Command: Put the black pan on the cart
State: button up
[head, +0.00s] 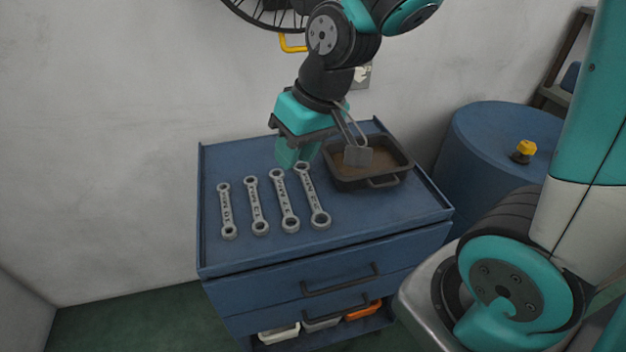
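The black pan (391,161) is a dark rectangular pan with a brownish inside and a loop handle at its front. It rests flat on the top of the blue cart (345,222), at the back right. My gripper (294,154) points down over the back of the cart top, left of the pan and apart from it. Its teal fingers look close together, and the gap between them is not clear. Nothing is visible in them. A thin bracket with a grey plate beside the gripper covers part of the pan's far left side.
Several wrenches (289,205) lie in a row on the cart top, left and in front of the pan. A blue barrel (480,150) with a yellow cap (524,149) stands right of the cart. Small bins (279,333) sit low in the cart. A wall is close behind.

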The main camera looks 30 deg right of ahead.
jog(key=s+a+r+n+g, duration=0.1)
jog(key=s+a+r+n, duration=0.1)
jog(key=s, duration=0.4)
jog(key=s+a+r+n+g+y, duration=0.1)
jog(key=s+a+r+n, duration=0.2)
jog(key=s, duration=0.4)
jog(key=shift+a+g, duration=0.25)
jog(key=shift+g, duration=0.05)
